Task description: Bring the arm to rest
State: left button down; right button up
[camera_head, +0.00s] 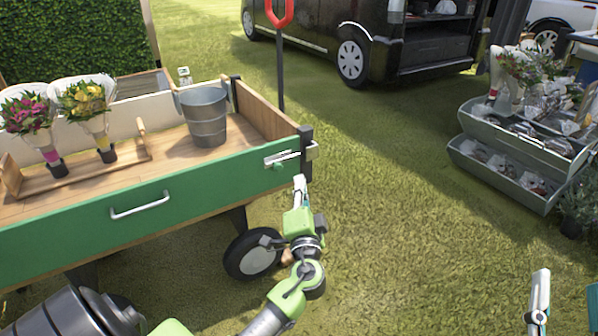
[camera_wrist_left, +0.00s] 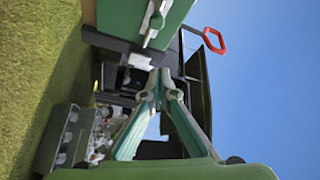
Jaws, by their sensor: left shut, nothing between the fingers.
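My left arm comes up from the bottom of the head view. Its green and white left gripper (camera_head: 299,186) points up, close to the right corner of the green cart (camera_head: 75,238) in the picture. In the left wrist view the fingers of the left gripper (camera_wrist_left: 160,85) meet at their tips with nothing between them. I cannot tell whether it touches the cart. My right gripper (camera_head: 540,300) shows partly at the lower right of the head view, over grass. Whether its fingers are open or shut is unclear.
The cart holds a metal bucket (camera_head: 204,115), a wooden rack (camera_head: 82,171) and two bouquets. A latch (camera_head: 281,159) sits at its corner and a wheel (camera_head: 252,256) below. A tiered grey stand (camera_head: 512,150) is at right, a black van (camera_head: 345,40) behind. Open grass lies between.

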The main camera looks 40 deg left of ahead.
pick_arm(q)
jog(key=shift+s+d+f, duration=0.1)
jog(key=shift+s+d, duration=0.35)
jog(key=shift+s, duration=0.1)
